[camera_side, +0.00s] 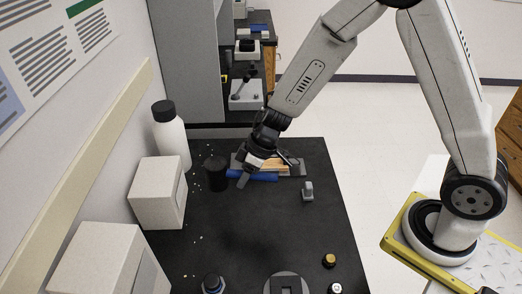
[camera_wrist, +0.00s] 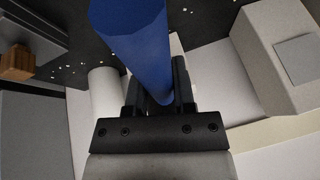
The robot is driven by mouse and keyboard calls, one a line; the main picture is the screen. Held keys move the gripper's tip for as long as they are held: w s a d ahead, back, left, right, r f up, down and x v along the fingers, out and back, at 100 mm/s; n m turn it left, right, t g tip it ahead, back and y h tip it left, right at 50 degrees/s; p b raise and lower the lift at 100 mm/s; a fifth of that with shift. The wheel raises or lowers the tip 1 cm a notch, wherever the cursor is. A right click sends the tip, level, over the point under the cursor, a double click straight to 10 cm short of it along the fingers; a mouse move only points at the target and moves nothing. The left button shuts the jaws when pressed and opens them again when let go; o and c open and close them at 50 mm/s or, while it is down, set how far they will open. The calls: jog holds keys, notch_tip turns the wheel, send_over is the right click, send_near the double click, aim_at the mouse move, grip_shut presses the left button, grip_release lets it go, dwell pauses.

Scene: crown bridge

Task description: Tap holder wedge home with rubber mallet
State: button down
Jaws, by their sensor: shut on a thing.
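My gripper (camera_side: 252,168) is shut on the blue handle (camera_side: 252,176) of the mallet. The handle lies roughly level across the picture, low over the black bench. In the wrist view the blue handle (camera_wrist: 133,45) runs between the fingers (camera_wrist: 158,88) toward the top edge. A black cylinder (camera_side: 216,172) at the handle's left looks like the mallet head; I cannot tell whether they join. The wooden wedge (camera_side: 275,165) shows just behind the handle on the grey holder (camera_side: 297,168). The wedge (camera_wrist: 15,63) also shows at the wrist view's left. The gripper partly hides the holder.
A white bottle (camera_side: 171,138) and a pale box (camera_side: 157,193) stand left of the gripper, with another box (camera_side: 95,262) nearer. A small grey block (camera_side: 308,191) stands at the right. The bench middle (camera_side: 240,235) is mostly clear.

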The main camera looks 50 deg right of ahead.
jog(key=w+d+r+m, duration=0.2)
jog(key=w+d, duration=0.1)
jog(key=d, duration=0.4)
jog(key=w+d+r+m+t+h, duration=0.1)
jog(key=w+d+r+m, duration=0.1)
jog(key=d, duration=0.6)
jog(key=shift+w+d+r, duration=0.2)
jog(key=shift+w+r, duration=0.6)
jog(key=shift+w, duration=0.1)
jog(key=shift+f+t, duration=0.15)
jog(key=shift+t, duration=0.15)
jog(key=shift+f, duration=2.6)
jog(key=shift+f, duration=0.1)
jog(key=shift+f, duration=0.45)
